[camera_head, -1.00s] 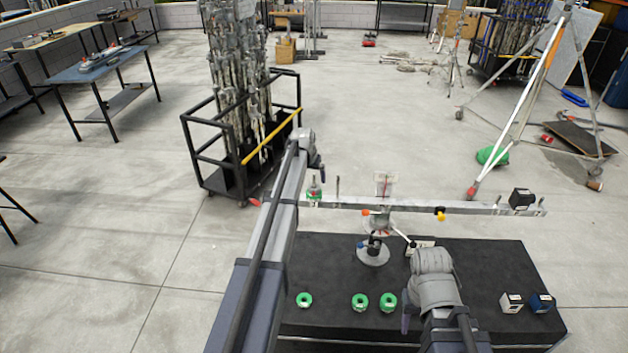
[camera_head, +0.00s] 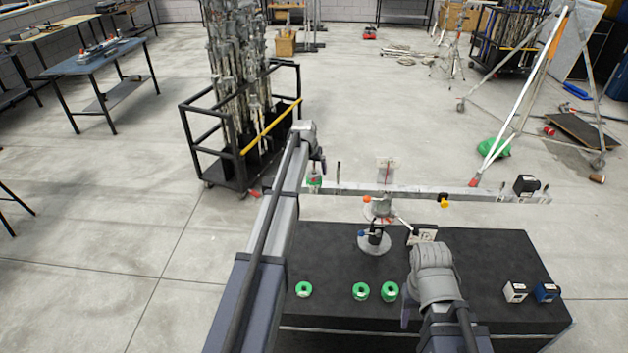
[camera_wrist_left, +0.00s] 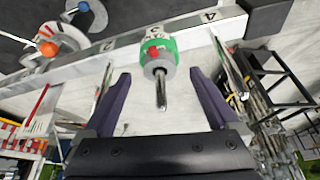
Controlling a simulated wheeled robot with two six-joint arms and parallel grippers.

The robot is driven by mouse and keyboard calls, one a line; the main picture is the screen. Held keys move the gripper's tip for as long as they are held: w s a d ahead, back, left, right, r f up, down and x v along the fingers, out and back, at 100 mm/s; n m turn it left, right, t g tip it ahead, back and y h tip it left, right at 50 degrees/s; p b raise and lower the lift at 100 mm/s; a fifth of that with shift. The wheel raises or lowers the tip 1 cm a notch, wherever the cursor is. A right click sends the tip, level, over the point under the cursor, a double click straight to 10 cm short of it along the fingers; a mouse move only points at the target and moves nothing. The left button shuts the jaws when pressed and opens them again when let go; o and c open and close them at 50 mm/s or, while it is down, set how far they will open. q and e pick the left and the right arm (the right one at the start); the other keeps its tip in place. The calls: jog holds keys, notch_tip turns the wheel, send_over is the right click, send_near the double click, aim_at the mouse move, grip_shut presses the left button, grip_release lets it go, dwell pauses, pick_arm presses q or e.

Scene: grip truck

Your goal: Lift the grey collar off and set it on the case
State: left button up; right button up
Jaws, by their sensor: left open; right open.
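The grey collar (camera_wrist_left: 161,67) with a red knob sits against a green ring (camera_wrist_left: 158,48) on a metal peg of the numbered beam in the left wrist view. The ring and collar are small in the head view (camera_head: 314,180), near the beam's left end. My left gripper (camera_wrist_left: 160,78) is open, its purple fingers apart on either side of the peg, with the collar beyond the fingertips and not clasped. The black case (camera_head: 450,275) fills the lower middle of the head view. My right gripper (camera_head: 405,315) hangs over the case, mostly hidden by its arm.
Several green rings (camera_head: 361,291) lie on the case's front. The beam (camera_head: 420,191) rests on a central stand (camera_head: 374,240) and carries a dark block (camera_head: 525,185). A rack cart (camera_head: 240,150) stands behind left.

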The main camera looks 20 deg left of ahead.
aim_at(313, 173)
pick_arm(q)
jog(key=b+x, duration=0.2)
jog(key=x, duration=0.1)
pick_arm(e)
notch_tip(313, 173, down, 3)
jog(key=shift+r, duration=0.2)
pick_arm(q)
jog(key=shift+c, duration=0.4)
grip_shut()
